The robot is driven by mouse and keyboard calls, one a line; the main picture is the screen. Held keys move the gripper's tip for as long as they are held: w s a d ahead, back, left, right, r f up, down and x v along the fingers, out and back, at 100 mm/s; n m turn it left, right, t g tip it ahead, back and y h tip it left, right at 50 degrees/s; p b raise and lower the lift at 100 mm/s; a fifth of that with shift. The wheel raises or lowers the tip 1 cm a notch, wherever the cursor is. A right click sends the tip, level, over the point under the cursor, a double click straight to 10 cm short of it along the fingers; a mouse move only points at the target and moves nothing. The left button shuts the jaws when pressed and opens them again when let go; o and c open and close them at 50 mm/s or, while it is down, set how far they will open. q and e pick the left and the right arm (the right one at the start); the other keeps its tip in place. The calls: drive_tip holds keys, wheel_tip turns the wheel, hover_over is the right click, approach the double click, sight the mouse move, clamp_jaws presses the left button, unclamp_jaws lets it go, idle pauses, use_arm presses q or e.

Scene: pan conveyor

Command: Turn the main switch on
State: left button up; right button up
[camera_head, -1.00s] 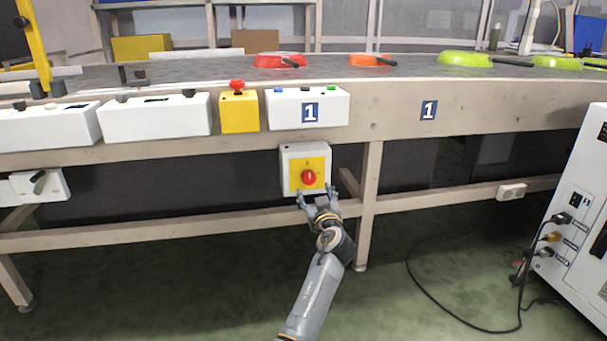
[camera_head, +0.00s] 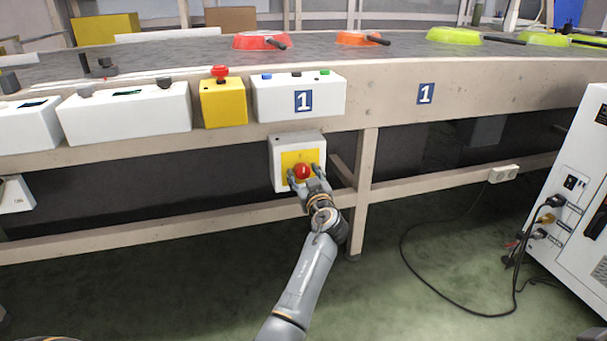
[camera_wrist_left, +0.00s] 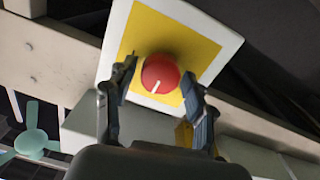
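The main switch is a red round knob (camera_head: 302,171) on a yellow plate in a white box (camera_head: 297,142), mounted under the conveyor's front edge. In the left wrist view the red knob (camera_wrist_left: 160,74) has a white mark pointing to the lower left of the picture. My left gripper (camera_head: 306,177) is at the switch. In the left wrist view its two fingers (camera_wrist_left: 160,84) are spread on either side of the knob, with gaps visible between them and it. I cannot tell how deep the fingertips reach beside the knob.
Above the switch are a yellow box with a red button (camera_head: 222,98) and a white button box marked 1 (camera_head: 298,97). A conveyor leg (camera_head: 363,190) stands just right of the switch. A white cabinet with cables (camera_head: 565,200) stands at the right.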

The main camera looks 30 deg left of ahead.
use_arm(q)
drive_tip(key=c, duration=0.7)
